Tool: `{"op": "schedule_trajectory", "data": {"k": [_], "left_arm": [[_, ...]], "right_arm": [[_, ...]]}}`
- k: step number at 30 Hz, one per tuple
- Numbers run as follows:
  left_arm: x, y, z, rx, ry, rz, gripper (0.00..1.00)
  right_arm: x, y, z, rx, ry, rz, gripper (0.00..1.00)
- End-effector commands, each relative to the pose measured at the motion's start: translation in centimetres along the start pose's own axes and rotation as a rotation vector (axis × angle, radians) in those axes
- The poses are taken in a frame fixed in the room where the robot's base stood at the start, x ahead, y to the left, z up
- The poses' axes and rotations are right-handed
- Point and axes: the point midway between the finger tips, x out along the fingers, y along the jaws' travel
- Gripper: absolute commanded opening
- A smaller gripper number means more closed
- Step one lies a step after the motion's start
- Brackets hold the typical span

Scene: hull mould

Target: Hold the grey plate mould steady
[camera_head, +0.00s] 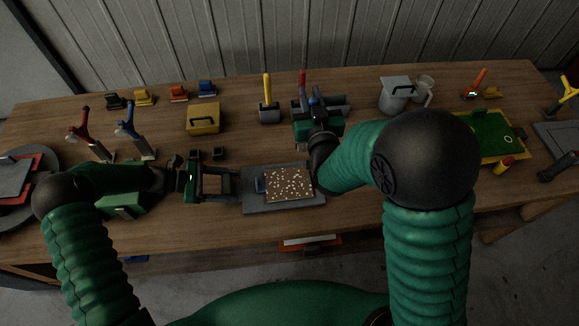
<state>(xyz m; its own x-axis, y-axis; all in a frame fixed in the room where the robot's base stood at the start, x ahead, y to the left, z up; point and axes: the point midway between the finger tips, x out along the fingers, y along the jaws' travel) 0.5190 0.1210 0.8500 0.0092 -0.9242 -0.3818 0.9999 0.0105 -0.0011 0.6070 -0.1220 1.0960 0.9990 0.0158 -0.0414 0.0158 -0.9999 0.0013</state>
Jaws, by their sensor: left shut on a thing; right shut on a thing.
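The grey plate mould (257,205) lies flat near the table's front edge. A speckled tan layer (290,184) covers much of its top, with a small blue piece (260,186) at that layer's left side. My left gripper (235,185) comes in from the left and is shut on the mould's left edge. My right gripper (314,106) reaches past the mould to the back of the table. It is shut on a blue-handled tool (312,99), mostly hidden by the gripper. The mould's right edge is partly hidden by my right arm.
A red-handled tool (302,78) and a yellow-handled tool (267,88) stand close to my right gripper. A yellow box (203,119) is behind my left gripper. A grey container (396,96) and green tray (494,134) are on the right.

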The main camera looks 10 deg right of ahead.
Motion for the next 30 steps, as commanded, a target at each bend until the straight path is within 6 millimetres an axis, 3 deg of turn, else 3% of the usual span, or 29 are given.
{"op": "schedule_trajectory", "data": {"k": [5, 10, 16, 20, 30], "left_arm": [[0.0, 0.0, 0.0, 0.0, 0.0, 0.0, 0.46], [0.0, 0.0, 0.0, 0.0, 0.0, 0.0, 0.46], [0.0, 0.0, 0.0, 0.0, 0.0, 0.0, 0.46], [0.0, 0.0, 0.0, 0.0, 0.0, 0.0, 0.46], [0.0, 0.0, 0.0, 0.0, -0.001, 0.0, 0.46]], "right_arm": [[-1.4, 0.8, 2.2, -0.004, -0.006, -0.138, 0.0], [-5.2, 0.0, 5.1, -0.004, -0.006, -0.359, 0.0], [-8.4, -1.1, 6.3, -0.009, 0.0, -0.501, 0.0], [-7.6, -1.2, 6.3, -0.012, 0.004, -0.512, 0.0], [-1.9, -1.2, 6.0, -0.014, 0.003, -0.51, 0.0]]}}
